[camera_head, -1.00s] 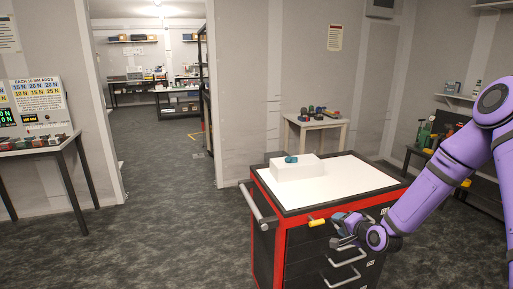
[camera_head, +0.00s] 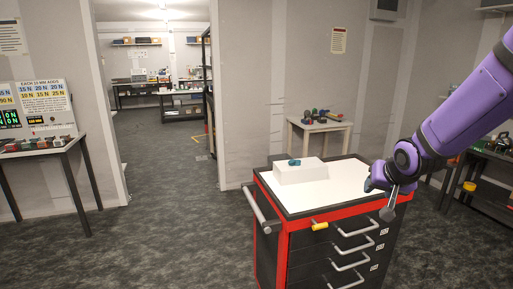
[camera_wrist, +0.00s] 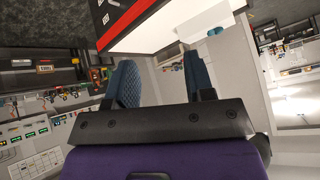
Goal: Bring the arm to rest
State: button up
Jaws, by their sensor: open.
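My purple arm (camera_head: 470,115) reaches in from the right in the head view. My gripper (camera_head: 388,212) hangs in front of the right side of the red and black tool cabinet (camera_head: 284,240). In the wrist view my gripper (camera_wrist: 160,85) shows two blue textured fingers set apart with nothing between them. The cabinet's white top (camera_wrist: 150,40) shows beyond the fingers there.
A white box (camera_head: 300,172) with a small teal object (camera_head: 294,162) on it stands on the cabinet top. A yellow-marked handle (camera_head: 320,226) is on the cabinet front. A side table (camera_head: 320,124) stands behind. Grey floor is open at left.

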jog(key=s+r+n+g, duration=0.1)
jog(key=s+r, duration=0.3)
jog(key=s, duration=0.5)
jog(key=s+a+r+n, duration=0.1)
jog(key=s+r, duration=0.3)
jog(key=s, duration=0.5)
jog(key=s+r+n+g, duration=0.1)
jog(key=s+r, duration=0.4)
jog(key=s, duration=0.4)
jog(key=shift+s+a+g, duration=0.2)
jog(key=shift+s+g, duration=0.1)
jog(key=shift+s, duration=0.1)
jog(key=shift+w, duration=0.1)
jog(key=shift+c, duration=0.6)
